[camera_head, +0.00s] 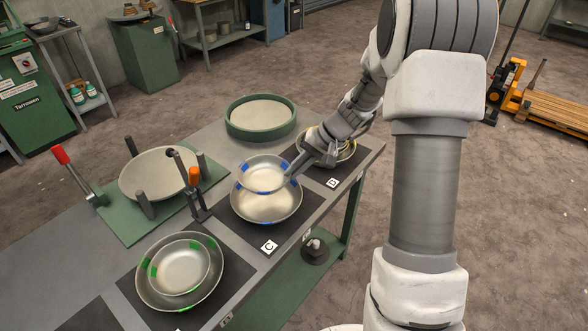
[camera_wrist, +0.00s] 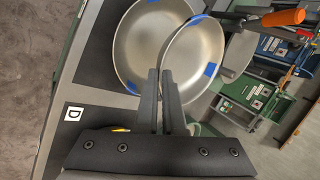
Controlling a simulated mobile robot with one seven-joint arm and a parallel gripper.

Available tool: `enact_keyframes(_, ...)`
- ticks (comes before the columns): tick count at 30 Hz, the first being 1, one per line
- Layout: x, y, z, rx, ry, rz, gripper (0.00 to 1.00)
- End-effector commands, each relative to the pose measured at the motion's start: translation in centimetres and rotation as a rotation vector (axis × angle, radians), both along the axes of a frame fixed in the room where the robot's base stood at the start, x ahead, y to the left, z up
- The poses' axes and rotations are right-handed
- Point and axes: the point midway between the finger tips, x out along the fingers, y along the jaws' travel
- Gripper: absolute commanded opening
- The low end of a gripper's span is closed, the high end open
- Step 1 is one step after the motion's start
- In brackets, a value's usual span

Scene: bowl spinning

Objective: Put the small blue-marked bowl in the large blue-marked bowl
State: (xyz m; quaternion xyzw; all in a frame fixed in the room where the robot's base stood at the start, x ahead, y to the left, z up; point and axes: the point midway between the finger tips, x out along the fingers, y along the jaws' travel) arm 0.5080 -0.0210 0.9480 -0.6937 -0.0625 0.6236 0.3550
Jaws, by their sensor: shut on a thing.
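The small blue-marked bowl (camera_head: 262,174) is held at its right rim by my gripper (camera_head: 292,176), over the large blue-marked bowl (camera_head: 268,210). In the head view the small bowl overlaps the back part of the large one; whether they touch is not clear. In the wrist view the small bowl (camera_wrist: 198,58) is at the fingertips (camera_wrist: 162,80), with the large bowl (camera_wrist: 140,45) behind it and to the left. My gripper is shut on the small bowl's rim. The large bowl sits on a dark mat (camera_head: 308,203).
Green-marked nested bowls (camera_head: 180,267) stand at the front left. Another bowl set (camera_head: 346,152) is partly hidden behind my gripper. A green-rimmed round tray (camera_head: 261,118) is at the back. A fixture with a pale bowl (camera_head: 158,174) and an orange-handled clamp (camera_head: 195,178) stands to the left.

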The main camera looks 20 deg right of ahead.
Motion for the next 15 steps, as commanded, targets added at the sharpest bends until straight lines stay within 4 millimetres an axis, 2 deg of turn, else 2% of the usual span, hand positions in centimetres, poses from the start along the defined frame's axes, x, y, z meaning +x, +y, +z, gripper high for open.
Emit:
enact_keyframes(8,0.0,0.0,-1.1,0.002,0.001,0.001,0.0)
enact_keyframes(15,-0.1,0.0,-3.4,0.001,0.002,0.002,0.0)
